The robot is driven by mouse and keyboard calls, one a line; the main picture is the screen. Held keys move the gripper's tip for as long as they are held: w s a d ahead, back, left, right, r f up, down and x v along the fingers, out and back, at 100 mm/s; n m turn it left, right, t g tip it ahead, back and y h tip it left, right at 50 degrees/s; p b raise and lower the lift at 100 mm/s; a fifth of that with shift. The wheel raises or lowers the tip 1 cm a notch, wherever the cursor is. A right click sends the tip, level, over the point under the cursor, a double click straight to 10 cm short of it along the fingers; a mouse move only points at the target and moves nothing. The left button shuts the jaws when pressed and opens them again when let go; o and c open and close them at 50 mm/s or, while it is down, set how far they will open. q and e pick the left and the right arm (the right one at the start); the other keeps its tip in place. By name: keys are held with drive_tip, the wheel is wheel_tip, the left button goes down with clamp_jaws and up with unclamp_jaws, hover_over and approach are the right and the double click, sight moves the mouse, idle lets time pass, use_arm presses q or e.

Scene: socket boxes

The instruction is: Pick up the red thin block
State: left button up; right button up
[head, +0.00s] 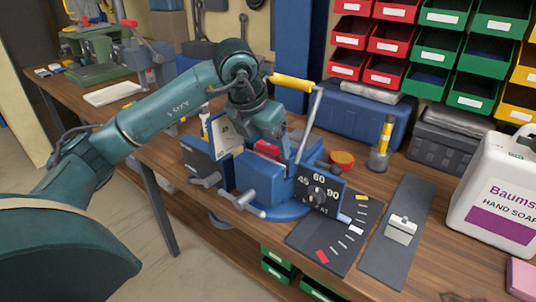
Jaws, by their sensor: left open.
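A red block (267,148) shows in the head view in the middle of the blue vise-like machine (262,182), partly hidden by my left gripper. Its thickness is hard to judge. A second, small flat red piece (321,256) lies on the dark board at the front of the bench; I cannot tell if it is loose or a marking. My left gripper (272,140) reaches in from the left and points down just above the machine, close to the first red block. It is open, its fingertips partly hidden. My right gripper is out of view.
A lever with a yellow handle (291,82) rises beside my left gripper. An angle dial (318,193) fronts the machine. An orange bowl (342,160), a soap jug (497,190) and red and green bins (388,40) stand to the right. Some bench is clear at the front right.

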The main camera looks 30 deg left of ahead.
use_arm(q)
drive_tip(key=shift+w+f, duration=0.2)
drive_tip(key=shift+f, duration=0.2)
drive_tip(key=shift+c, duration=0.2)
drive_tip(key=c, duration=1.1)
